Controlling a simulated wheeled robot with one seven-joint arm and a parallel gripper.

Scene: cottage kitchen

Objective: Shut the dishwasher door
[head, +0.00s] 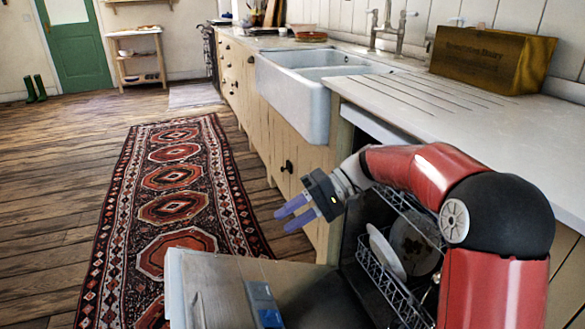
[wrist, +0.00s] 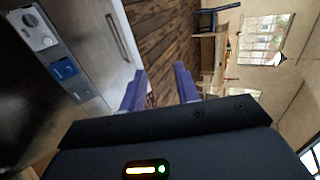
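The dishwasher door (head: 225,270) is folded down open, its grey inner face up, at the bottom of the head view. A blue dispenser (head: 262,303) is set in that face. The door's inner face (wrist: 95,40) also fills the left of the wrist view. The dishwasher's wire rack (head: 375,265), holding plates, sits inside the opening under the counter, partly hidden by my red arm. My gripper (head: 284,220) is over the door area, on the door's sink side in the picture. Its two purple fingers (wrist: 160,72) are apart with nothing between them.
The countertop (head: 450,120) and white sink (head: 305,95) run along the right, with a wooden box (head: 490,60) on the counter. Cabinets line the sink side. A patterned rug (head: 175,205) lies on the open wooden floor to the left.

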